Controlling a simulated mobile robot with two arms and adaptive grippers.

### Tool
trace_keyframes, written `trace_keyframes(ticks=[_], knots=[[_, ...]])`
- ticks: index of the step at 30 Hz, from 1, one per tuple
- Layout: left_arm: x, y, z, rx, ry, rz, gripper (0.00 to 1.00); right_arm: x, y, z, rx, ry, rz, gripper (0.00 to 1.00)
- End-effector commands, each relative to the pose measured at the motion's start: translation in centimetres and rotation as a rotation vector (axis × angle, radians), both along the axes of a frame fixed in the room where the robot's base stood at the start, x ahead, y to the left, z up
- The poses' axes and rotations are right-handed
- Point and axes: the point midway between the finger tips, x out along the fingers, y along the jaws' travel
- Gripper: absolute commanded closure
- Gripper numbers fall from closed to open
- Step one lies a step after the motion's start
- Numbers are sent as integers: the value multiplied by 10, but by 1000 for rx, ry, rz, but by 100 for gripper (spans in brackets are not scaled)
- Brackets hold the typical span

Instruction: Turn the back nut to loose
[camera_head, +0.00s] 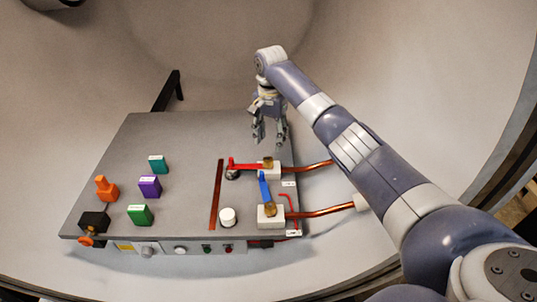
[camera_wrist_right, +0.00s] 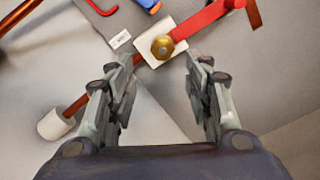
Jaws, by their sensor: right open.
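The back nut (camera_head: 268,161) is brass and sits on a white block (camera_head: 270,174) near the right edge of the grey table. A red bar (camera_head: 246,167) runs left from it. In the right wrist view the nut (camera_wrist_right: 163,46) shows from above, with the red bar (camera_wrist_right: 202,20) leading to the upper right. My right gripper (camera_head: 269,138) is open and empty, beyond and above the nut. In the wrist view the nut lies just ahead of the gap between the fingers (camera_wrist_right: 158,70), apart from them. My left gripper is not in view.
A front brass nut (camera_head: 270,209) sits on another white block with a blue bar (camera_head: 263,187). Copper pipes (camera_head: 318,212) run right from the blocks. Coloured blocks, including a purple one (camera_head: 150,186), stand on the left of the table (camera_head: 190,140). The curved chamber wall surrounds it.

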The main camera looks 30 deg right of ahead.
Motion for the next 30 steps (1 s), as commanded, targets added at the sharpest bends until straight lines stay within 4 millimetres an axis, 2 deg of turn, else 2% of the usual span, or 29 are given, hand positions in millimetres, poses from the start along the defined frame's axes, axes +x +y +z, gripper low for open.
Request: trace_keyframes(ticks=[1, 3, 6, 8, 12, 16, 20, 24, 26, 30], knots=[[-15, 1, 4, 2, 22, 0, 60, -1, 0, -10, -1, 7, 0, 53], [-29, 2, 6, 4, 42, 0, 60, -1, 0, -24, -1, 5, 0, 53], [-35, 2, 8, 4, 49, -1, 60, -1, 0, -43, -1, 5, 1, 53], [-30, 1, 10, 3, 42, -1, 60, -1, 0, -53, 0, 5, 0, 53], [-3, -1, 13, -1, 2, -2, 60, 0, 1, -70, 0, 2, 2, 53], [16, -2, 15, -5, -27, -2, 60, 0, 0, -77, -1, 1, 2, 53], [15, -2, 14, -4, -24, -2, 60, 0, 0, -79, 0, 0, 2, 53], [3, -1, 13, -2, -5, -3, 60, 0, 0, -79, 0, 0, 2, 53], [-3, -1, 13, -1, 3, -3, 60, 0, 0, -79, 0, 0, 2, 65], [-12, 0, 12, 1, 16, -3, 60, 0, 0, -79, -1, 1, 2, 96]])
